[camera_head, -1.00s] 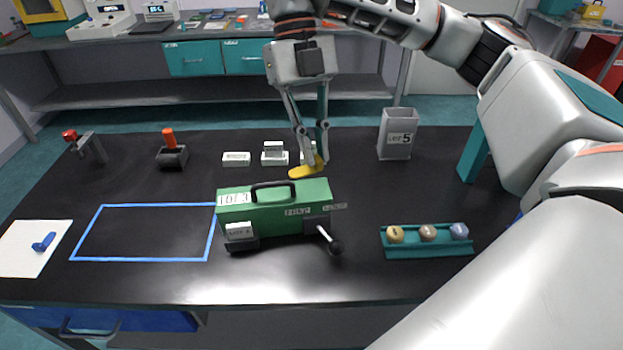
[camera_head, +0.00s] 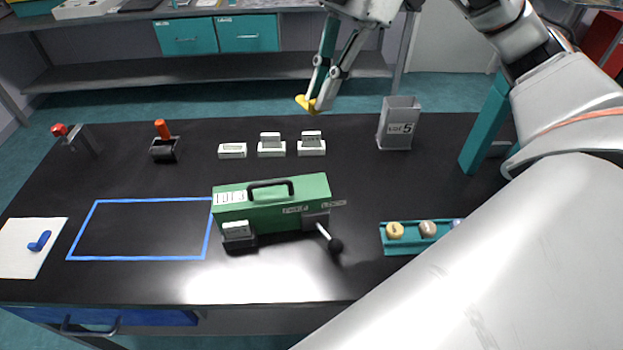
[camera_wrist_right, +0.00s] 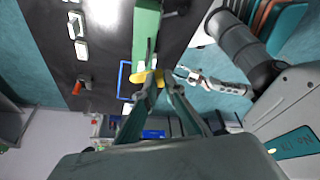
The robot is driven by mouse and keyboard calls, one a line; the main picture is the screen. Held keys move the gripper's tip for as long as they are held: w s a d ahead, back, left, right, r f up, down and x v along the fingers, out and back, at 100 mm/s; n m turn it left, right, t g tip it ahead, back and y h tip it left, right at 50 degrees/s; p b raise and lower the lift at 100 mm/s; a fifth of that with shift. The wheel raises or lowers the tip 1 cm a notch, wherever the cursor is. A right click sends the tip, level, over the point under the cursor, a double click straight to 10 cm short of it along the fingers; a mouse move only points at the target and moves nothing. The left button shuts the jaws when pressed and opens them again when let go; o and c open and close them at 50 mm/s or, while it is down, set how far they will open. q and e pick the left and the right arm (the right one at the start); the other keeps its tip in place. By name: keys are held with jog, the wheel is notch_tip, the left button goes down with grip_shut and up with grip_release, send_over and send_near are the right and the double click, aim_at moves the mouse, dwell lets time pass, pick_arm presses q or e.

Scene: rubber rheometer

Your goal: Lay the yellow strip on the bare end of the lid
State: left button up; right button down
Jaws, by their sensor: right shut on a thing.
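My right gripper (camera_head: 321,98) is shut on the yellow strip (camera_head: 305,103). It holds the strip in the air beyond the table's far edge, behind the green lid in the picture. The strip shows in the right wrist view (camera_wrist_right: 140,76) at the fingertips (camera_wrist_right: 161,86). The green lid (camera_head: 300,188), with a dark handle, sits on a dark device mid-table. A white label covers its left end; the right end of its top looks bare. The strip is apart from it. A small grey gripper, probably my left, shows in the right wrist view (camera_wrist_right: 186,75); its jaws are unclear.
White blocks (camera_head: 271,145) stand behind the lid. A grey bin (camera_head: 398,125) is at back right, and a teal tray (camera_head: 398,248) with round pieces is at front right. A lever with a black knob (camera_head: 335,245) sticks out in front. The blue-outlined area (camera_head: 140,230) is empty.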

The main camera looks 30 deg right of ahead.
send_over(314, 195)
jog(key=d, duration=0.2)
jog(key=f, duration=1.5)
jog(key=shift+a+f, duration=0.2)
jog(key=shift+f, duration=0.05)
notch_tip(314, 195, down, 3)
jog(key=shift+f, duration=0.65)
jog(key=c, duration=2.2)
grip_release()
jog(key=shift+o, duration=0.3)
